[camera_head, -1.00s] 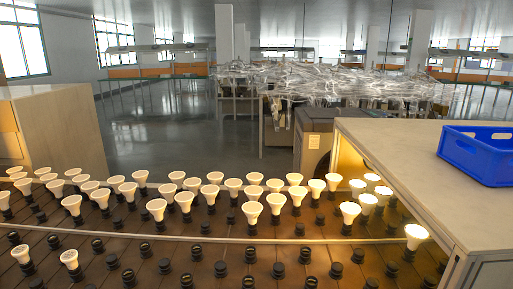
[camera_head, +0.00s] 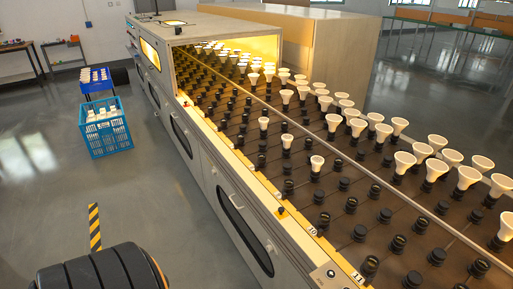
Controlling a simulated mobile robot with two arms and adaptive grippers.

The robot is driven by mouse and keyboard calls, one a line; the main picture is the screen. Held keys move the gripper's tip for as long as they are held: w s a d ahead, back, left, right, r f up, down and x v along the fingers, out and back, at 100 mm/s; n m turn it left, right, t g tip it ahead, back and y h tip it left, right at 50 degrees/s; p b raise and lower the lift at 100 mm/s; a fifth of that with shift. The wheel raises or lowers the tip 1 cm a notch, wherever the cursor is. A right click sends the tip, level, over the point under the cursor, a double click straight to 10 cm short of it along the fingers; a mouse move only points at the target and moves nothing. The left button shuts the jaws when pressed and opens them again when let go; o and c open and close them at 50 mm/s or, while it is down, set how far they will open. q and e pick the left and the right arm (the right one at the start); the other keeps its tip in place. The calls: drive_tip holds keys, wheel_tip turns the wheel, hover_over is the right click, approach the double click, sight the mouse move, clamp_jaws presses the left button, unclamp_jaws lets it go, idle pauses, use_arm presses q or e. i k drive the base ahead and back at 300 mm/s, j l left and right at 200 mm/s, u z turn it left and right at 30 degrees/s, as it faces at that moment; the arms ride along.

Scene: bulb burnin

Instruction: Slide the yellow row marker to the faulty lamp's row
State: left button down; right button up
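The lamp rack (camera_head: 330,207) runs diagonally from the lower right to a lit chamber at the upper left. White lamps (camera_head: 435,169) stand upright in many of its black sockets; others are empty. Three lamps (camera_head: 287,140) stand apart near the front edge. A yellow strip with row numbers, 10 and 11 legible, lines that edge. A small orange-yellow piece (camera_head: 281,211) sits on the strip near the 10; it may be the row marker, but it is too small to be sure. Lamps deep in the chamber look bright; I cannot tell which is faulty. Neither gripper is in view.
A blue crate (camera_head: 107,141) with white items stands on the floor at left, near a smaller blue bin (camera_head: 96,86). A dark ribbed rounded object (camera_head: 98,272) fills the lower left. Yellow-black tape (camera_head: 95,228) marks the floor. The floor beside the rack is largely clear.

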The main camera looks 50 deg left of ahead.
sight(281, 213)
drive_tip(key=u, duration=1.25)
